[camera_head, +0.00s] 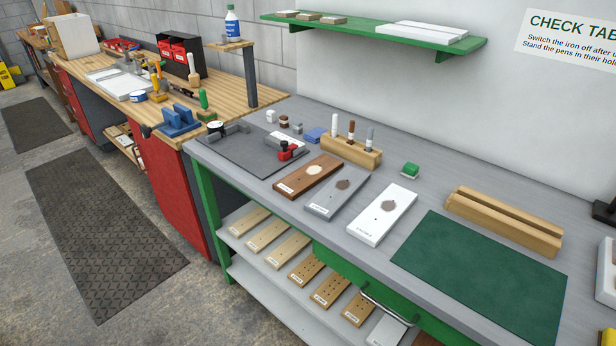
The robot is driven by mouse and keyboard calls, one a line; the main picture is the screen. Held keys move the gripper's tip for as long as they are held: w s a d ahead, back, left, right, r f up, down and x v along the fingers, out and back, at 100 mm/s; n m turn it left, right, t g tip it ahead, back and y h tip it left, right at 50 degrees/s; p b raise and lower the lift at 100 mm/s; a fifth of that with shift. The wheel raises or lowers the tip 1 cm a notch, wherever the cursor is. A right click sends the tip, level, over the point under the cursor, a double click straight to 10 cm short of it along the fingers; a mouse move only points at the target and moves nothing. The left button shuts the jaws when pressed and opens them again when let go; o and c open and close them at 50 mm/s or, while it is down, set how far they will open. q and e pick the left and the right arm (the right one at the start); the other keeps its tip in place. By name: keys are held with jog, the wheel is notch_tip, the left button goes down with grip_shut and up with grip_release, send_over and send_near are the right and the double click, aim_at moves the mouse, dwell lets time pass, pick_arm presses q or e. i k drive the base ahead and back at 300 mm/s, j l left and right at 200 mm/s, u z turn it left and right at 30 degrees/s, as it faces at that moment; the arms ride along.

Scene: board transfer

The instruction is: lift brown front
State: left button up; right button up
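The brown front (296,184) lies flat on the grey bench top, left of centre in the head view. It is a long flat board with a pale irregular patch, a small dark spot and a white label at its near end. A grey front (328,205) and a white front (371,229) lie beside it to the right, each with a darker patch. Small gaps separate the three. Neither of my grippers shows in this view, and nothing touches the brown front from above.
A dark grey mat (240,150) with a red-and-black tool (289,151) lies left of the brown front. Behind it stands a wooden holder (350,151) with upright pens. A green mat (470,275) and grooved wooden block (500,220) are at right. A green shelf (350,32) hangs above.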

aim_at(303, 179)
jog(key=z, duration=1.1)
jog(key=k+j+z, duration=0.35)
jog(key=j, duration=0.35)
jog(key=k+j+z, duration=0.4)
jog(key=k+j, duration=0.15)
jog(key=k, duration=0.05)
